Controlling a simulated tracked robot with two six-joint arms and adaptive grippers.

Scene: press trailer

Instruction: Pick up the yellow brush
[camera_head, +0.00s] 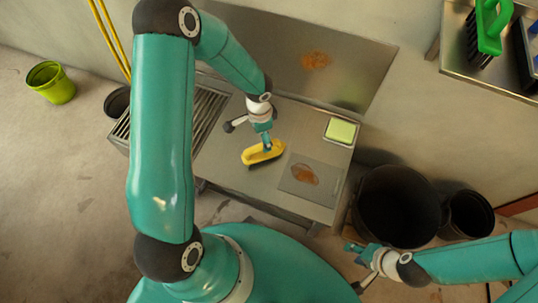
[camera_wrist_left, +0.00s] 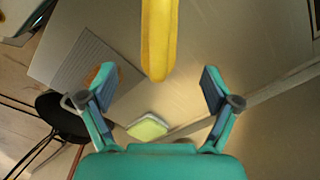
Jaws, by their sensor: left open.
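The yellow brush (camera_head: 258,154) lies on the metal table (camera_head: 235,180), left of a grey plate. My left gripper (camera_head: 266,142) is directly over the brush and partly covers it in the head view. In the left wrist view the left gripper (camera_wrist_left: 158,82) is open, with its fingers spread wide. The yellow brush (camera_wrist_left: 159,38) shows there at the top, in line with the gap between the fingers, and the fingers do not grip it. My right gripper (camera_head: 362,264) hangs low at the right, away from the brush; its finger opening is unclear.
A green sponge (camera_head: 341,131) in a tray and a grey plate (camera_head: 289,184) with a brown stain are on the table's right side. A backsplash (camera_head: 345,75) rises behind. Black bins (camera_head: 398,207) stand at the right. A green brush (camera_head: 489,28) is on a shelf.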

